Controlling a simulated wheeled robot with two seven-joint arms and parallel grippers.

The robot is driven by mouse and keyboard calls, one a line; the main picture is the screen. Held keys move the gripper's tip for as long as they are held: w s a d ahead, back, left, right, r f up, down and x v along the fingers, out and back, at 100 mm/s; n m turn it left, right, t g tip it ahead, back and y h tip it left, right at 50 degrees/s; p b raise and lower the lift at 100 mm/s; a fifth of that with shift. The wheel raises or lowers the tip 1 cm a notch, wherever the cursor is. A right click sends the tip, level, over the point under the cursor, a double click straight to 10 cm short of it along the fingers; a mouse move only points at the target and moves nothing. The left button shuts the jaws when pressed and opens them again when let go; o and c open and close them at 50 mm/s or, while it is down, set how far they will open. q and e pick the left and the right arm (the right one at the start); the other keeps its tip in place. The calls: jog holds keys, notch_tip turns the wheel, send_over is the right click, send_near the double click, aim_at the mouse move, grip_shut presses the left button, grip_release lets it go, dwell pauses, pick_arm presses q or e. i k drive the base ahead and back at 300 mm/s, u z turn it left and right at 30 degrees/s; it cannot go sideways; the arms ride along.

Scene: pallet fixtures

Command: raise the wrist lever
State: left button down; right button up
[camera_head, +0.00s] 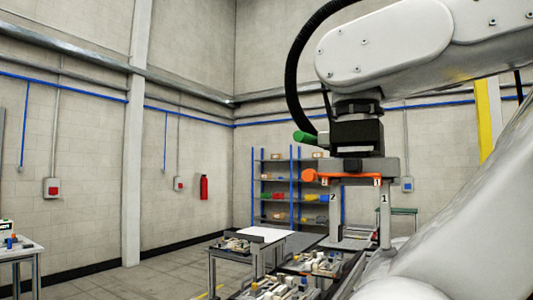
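A large white robot arm (385,45) comes in from the upper right, with a black wrist block (357,137) hanging under it. A green cylindrical handle (304,137) sticks out to the left of the wrist block. I cannot tell for certain which of the two is the wrist lever. Below the orange bar hang two grey tool fingers marked 2 and 1 (385,220), spread apart. Neither of my own grippers shows in the head view.
Pallet fixtures with small parts (285,285) lie below the tool. A white-topped table (262,235) stands behind them. Shelves with bins (290,195) are at the back wall, and another table (20,250) is at the left edge. A white curved body (460,230) blocks the lower right.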

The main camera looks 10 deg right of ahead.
aim_at(299, 135)
jog(key=k, duration=0.8)
jog(key=z, duration=0.7)
jog(key=i, duration=0.55)
jog(key=z, duration=0.05)
